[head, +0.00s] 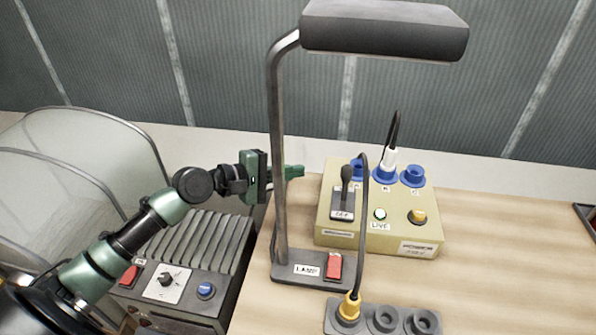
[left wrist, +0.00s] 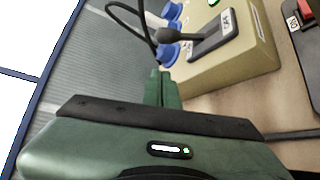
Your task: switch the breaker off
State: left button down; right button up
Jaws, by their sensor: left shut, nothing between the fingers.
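The breaker lever (head: 346,175), black with a round knob, stands on a dark plate at the left of the beige power box (head: 325,225). Its knob is at the far end of the plate, away from the label. A small round lamp (head: 380,214) marked LIVE looks pale green beside it. My left gripper (head: 300,171) is shut and empty, just left of the box and apart from the lever. In the left wrist view the closed fingers (left wrist: 160,76) point toward the lever knob (left wrist: 166,37) and the box (left wrist: 240,75). My right gripper is not in view.
The desk lamp's post (head: 278,150) rises in front of my left gripper in the head view. Its base has a red switch (head: 334,265). A cable runs to a yellow plug (head: 349,308) in the grey socket strip. A white plug (head: 389,160) stands in a blue socket.

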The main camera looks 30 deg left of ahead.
aim_at(345, 183)
pick_arm(q)
jog(key=w, duration=0.1)
jog(key=w+n+g+p, duration=0.1)
jog(key=w+f+g, duration=0.1)
jog(key=shift+a+n, duration=0.3)
jog(key=shift+a, duration=0.1)
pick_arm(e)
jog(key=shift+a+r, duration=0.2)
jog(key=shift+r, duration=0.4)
